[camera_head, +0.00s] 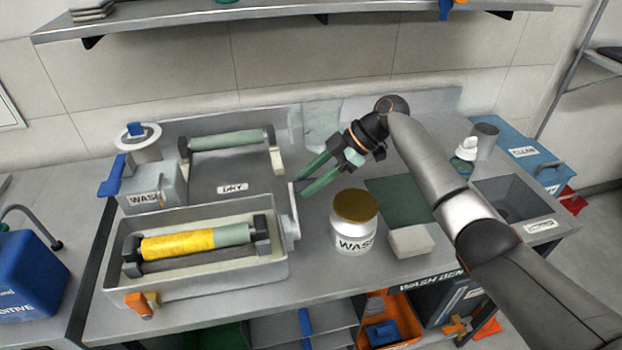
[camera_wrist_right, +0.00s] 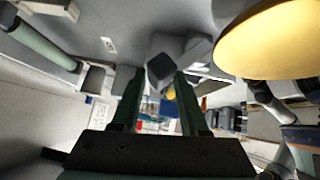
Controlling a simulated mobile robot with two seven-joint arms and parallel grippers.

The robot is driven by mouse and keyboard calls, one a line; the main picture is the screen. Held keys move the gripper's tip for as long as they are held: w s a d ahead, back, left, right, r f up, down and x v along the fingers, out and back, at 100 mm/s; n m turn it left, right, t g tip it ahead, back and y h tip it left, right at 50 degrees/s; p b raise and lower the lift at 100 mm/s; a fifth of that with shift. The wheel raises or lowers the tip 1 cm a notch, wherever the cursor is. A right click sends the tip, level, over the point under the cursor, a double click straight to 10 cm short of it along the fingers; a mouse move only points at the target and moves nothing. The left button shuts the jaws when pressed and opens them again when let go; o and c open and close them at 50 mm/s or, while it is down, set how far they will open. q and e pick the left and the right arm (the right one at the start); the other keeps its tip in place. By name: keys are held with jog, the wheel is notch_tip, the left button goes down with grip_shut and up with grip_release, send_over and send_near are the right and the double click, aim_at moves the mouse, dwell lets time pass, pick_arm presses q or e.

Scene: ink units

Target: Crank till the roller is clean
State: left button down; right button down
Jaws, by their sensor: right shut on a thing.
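The roller (camera_head: 195,242) lies level in a grey wash tray (camera_head: 200,287). Its left and middle part is coated yellow and its right end shows bare grey-green. My right gripper (camera_head: 301,186) reaches in from the right to the crank at the tray's right end. Its green fingers are shut on the crank handle, whose dark square end (camera_wrist_right: 160,67) shows between the fingertips in the right wrist view. The crank's grey housing (camera_head: 291,222) sits on the tray's right wall. The fingers hide part of the handle. My left gripper is not in view.
A WASH jar (camera_head: 353,238) with a brown-gold lid stands close right of the crank. A white block (camera_head: 410,242) is right of it. A clean roller (camera_head: 226,140) rests on the DRY rack behind. An orange tap (camera_head: 142,304) is at the tray's front left.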

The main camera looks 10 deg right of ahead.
jog(key=shift+w+f, duration=0.2)
jog(key=shift+w, duration=0.15)
dwell(0.4)
jog(key=c, duration=0.8)
grip_release()
jog(key=shift+f, duration=0.1)
jog(key=shift+o, duration=1)
jog(key=shift+w+f, duration=0.1)
jog(key=shift+w, duration=0.05)
jog(key=b+v, duration=0.1)
jog(key=v, duration=1.1)
jog(key=shift+d+r, duration=0.15)
jog(key=shift+r, duration=0.1)
